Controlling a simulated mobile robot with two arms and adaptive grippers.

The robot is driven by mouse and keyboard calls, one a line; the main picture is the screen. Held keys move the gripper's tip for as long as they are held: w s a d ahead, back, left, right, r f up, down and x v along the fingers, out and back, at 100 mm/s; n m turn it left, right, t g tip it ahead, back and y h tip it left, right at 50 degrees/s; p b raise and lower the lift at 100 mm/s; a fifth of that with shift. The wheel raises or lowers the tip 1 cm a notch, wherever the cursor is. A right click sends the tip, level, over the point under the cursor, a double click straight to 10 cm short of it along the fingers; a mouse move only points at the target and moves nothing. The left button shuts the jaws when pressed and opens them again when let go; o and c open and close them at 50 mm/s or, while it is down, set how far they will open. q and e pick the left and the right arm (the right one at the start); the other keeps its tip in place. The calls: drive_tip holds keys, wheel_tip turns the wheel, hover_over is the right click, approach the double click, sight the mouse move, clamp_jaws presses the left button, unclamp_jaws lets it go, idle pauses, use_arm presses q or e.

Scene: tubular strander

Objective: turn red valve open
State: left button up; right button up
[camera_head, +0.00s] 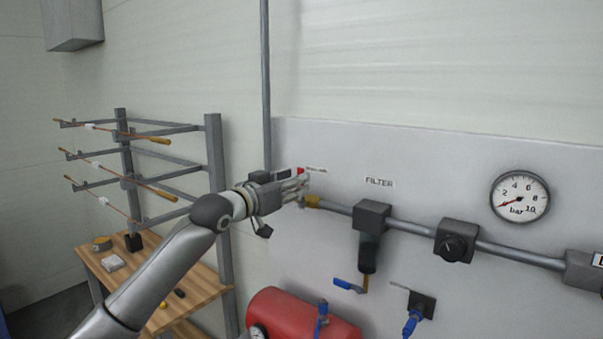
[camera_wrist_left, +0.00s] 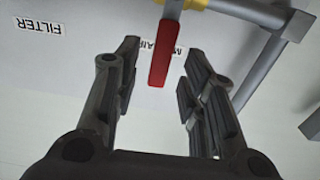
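The red valve's lever (camera_wrist_left: 164,52) shows in the left wrist view, ahead of and between the two fingers of my left gripper (camera_wrist_left: 158,85). The fingers are spread apart, and I see no contact with the lever. In the head view only a small red piece of the valve (camera_head: 300,171) shows, at the fingertips of my left gripper (camera_head: 301,186); the rest is hidden behind them. The yellow valve body (camera_head: 312,201) is on the pipe just right of the fingers. My right gripper is in neither view.
A filter (camera_head: 371,216), a black regulator (camera_head: 456,241) and a pressure gauge (camera_head: 519,197) sit along the pipe to the right. Blue-handled valves (camera_head: 348,286) and a red tank (camera_head: 287,312) are below. A rod rack (camera_head: 216,160) and wooden table (camera_head: 205,291) stand left.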

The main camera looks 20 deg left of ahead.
use_arm(q)
drive_tip(key=p+x, duration=0.1)
drive_tip(key=x, duration=0.2)
drive_tip(key=shift+w, duration=0.25)
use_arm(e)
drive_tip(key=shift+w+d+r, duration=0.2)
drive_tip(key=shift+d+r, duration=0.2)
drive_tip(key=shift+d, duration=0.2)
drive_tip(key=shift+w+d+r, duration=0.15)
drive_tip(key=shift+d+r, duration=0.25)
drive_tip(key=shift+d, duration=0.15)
use_arm(q)
drive_tip(key=shift+d, duration=0.1)
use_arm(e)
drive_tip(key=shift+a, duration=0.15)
use_arm(q)
drive_tip(key=c, duration=0.7)
clamp_jaws()
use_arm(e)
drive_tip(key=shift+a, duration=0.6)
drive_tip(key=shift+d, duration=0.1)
